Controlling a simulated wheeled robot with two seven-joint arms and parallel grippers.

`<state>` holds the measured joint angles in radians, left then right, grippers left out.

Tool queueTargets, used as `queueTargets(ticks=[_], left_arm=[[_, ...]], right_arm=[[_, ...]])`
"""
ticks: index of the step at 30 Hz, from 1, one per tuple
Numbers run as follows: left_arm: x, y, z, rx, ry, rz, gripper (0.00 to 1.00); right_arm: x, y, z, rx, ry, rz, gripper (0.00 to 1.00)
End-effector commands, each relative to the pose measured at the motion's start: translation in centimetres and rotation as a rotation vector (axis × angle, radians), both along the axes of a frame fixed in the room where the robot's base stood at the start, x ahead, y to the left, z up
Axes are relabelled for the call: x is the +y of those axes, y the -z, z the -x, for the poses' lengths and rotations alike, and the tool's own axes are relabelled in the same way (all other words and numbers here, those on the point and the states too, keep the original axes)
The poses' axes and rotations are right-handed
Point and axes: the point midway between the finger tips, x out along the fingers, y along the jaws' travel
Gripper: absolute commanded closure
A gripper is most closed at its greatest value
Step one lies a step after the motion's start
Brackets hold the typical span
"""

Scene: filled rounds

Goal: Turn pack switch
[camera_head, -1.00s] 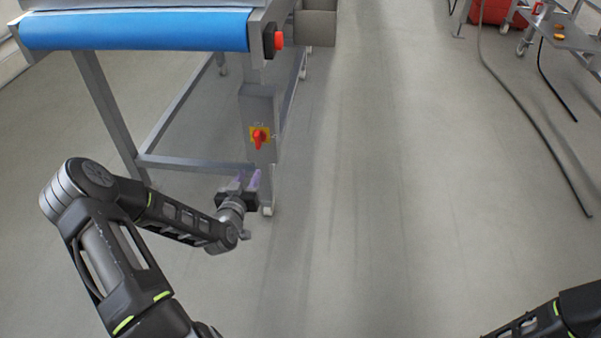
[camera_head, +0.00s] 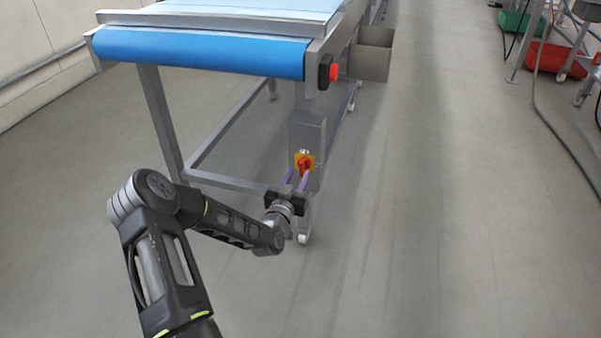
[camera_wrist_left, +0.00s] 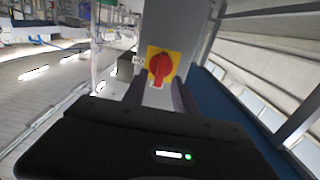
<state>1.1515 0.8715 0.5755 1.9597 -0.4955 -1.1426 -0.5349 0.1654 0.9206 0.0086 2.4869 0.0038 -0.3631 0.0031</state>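The pack switch is a red rotary knob on a yellow plate (camera_head: 304,163), on the front of a grey box (camera_head: 307,133) under the conveyor. In the left wrist view the red knob (camera_wrist_left: 160,68) is straight ahead, its grip tilted slightly from upright. My left gripper (camera_head: 296,178) is just in front of and below the switch. Its two purple fingers are apart, with nothing seen between them. In the wrist view the fingers sit below the knob on either side; whether they touch the box is unclear. My right gripper is out of view.
A blue conveyor belt (camera_head: 200,52) on a grey frame stands above the switch. A red push button (camera_head: 334,72) is at its corner, with a grey bin (camera_head: 371,60) behind. The floor to the right is clear, with a cable (camera_head: 555,140) and red crate (camera_head: 558,60) farther off.

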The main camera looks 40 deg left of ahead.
Motion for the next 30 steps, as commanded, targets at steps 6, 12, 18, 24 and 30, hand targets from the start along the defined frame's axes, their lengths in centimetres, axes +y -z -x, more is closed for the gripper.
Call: queueTargets(ticks=[6,12,18,24,30], left_arm=[[0.9,0.2,-2.5,0.0,-0.002,0.001,0.66],[1.1,0.0,-3.0,0.001,-0.001,0.003,0.66],[1.1,0.0,-3.0,0.002,-0.001,0.002,0.71],[1.1,0.0,-3.0,0.001,-0.001,0.001,0.88],[1.1,0.0,-3.0,0.001,-0.001,0.001,1.0]], right_arm=[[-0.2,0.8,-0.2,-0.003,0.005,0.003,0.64],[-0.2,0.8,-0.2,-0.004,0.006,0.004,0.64],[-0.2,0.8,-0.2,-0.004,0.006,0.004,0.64],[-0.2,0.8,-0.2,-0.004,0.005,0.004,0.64],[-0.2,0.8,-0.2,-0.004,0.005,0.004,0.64]])
